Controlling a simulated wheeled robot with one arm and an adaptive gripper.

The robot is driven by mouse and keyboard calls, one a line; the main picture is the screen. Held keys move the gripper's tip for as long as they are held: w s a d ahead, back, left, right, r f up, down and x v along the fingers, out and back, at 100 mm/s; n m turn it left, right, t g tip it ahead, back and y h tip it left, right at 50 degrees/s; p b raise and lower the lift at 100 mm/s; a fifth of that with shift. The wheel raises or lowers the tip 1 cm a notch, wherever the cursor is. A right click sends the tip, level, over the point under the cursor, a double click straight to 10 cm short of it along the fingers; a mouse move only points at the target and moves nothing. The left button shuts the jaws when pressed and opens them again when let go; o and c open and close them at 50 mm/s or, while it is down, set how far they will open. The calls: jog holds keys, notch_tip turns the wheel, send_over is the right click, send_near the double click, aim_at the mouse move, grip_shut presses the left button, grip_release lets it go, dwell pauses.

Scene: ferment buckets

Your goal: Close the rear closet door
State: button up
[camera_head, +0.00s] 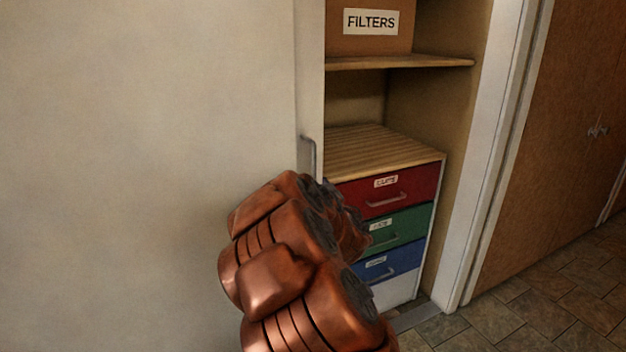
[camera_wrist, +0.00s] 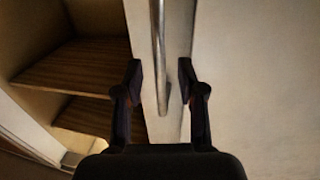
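The closet door (camera_head: 150,150) is a pale panel on the left in the head view, standing partly open with the closet exposed to its right. Its metal bar handle (camera_head: 308,155) is upright near the door's right edge. In the wrist view the handle (camera_wrist: 159,45) runs down between the two dark fingers of my gripper (camera_wrist: 160,77). The fingers are spread apart, with gaps visible on both sides of the bar. I cannot tell how deep the bar sits between them. In the head view my copper arm hides most of the gripper, just below the handle.
Inside the closet, a box labelled FILTERS (camera_head: 371,25) sits on a shelf (camera_head: 400,62). Below stands a unit with red (camera_head: 395,190), green (camera_head: 400,230) and blue (camera_head: 390,262) drawers. A white door frame (camera_head: 500,150) and a brown wooden door (camera_head: 560,140) are to the right. Tiled floor (camera_head: 540,310) is clear.

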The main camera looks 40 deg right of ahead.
aim_at(314, 179)
jog(key=shift+p+x, duration=0.3)
jog(key=shift+x, duration=1.85)
grip_shut()
